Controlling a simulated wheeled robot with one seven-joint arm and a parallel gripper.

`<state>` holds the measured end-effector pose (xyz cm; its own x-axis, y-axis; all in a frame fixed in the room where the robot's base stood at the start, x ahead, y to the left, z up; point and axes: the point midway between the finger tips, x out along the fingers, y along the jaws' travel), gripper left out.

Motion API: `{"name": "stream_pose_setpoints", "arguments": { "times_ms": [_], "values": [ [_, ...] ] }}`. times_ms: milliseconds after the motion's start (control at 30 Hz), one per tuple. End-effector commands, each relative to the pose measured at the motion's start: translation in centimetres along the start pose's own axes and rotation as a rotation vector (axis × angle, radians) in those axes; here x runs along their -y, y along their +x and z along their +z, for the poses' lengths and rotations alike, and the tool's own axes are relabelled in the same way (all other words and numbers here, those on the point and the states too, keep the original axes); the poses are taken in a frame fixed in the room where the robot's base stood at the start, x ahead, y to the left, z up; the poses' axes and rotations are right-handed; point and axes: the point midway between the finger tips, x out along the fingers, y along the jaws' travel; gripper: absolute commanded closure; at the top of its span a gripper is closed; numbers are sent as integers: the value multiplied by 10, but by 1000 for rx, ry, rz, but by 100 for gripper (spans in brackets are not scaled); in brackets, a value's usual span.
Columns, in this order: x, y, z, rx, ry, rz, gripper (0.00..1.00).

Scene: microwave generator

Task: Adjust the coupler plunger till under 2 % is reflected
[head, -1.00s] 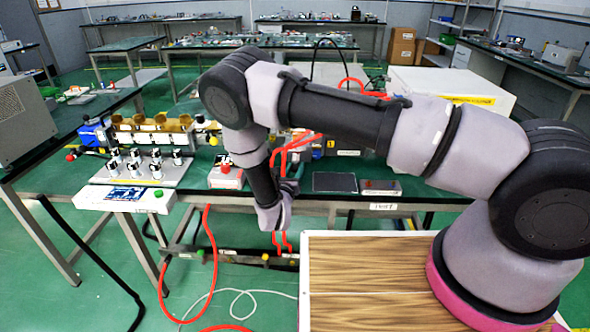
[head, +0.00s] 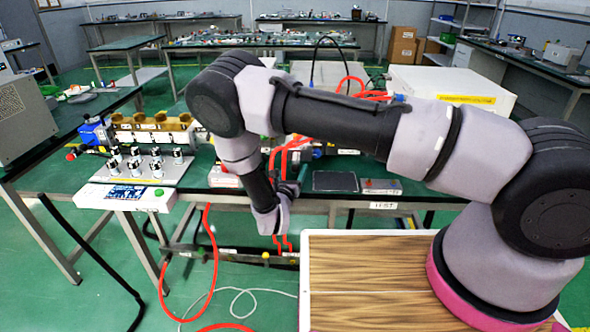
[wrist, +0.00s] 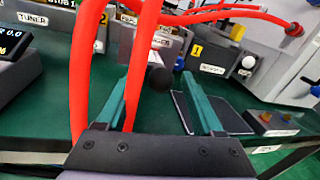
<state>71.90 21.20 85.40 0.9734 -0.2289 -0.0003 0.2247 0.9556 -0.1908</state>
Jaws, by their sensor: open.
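My gripper (wrist: 160,105) is open, its two green fingers pointing forward over the bench. A round black knob (wrist: 160,78), possibly the coupler plunger, lies between the fingertips in the picture. I cannot tell whether either finger touches it. The grey block labelled TUNER (wrist: 36,18) is at the upper left of the wrist view. A dark box with a lit readout (wrist: 12,42) is cut off by the left edge, so its reading is only partly legible. In the head view my arm hides most of the work area.
Red hoses (wrist: 143,55) cross close in front of the fingers. A dark flat pad (wrist: 215,112) and a small grey box with buttons (wrist: 268,124) lie to the right. A white control box (head: 126,196) and a plate of several knobs (head: 140,171) are on the left.

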Motion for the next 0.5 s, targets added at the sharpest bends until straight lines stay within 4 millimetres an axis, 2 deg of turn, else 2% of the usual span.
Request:
{"name": "stream_pose_setpoints", "arguments": {
  "times_ms": [300, 500],
  "values": [
    [-1, -64, 0, 1, 0, 5, 31],
    [0, -90, 0, 1, 0, 2, 31]
  ]
}}
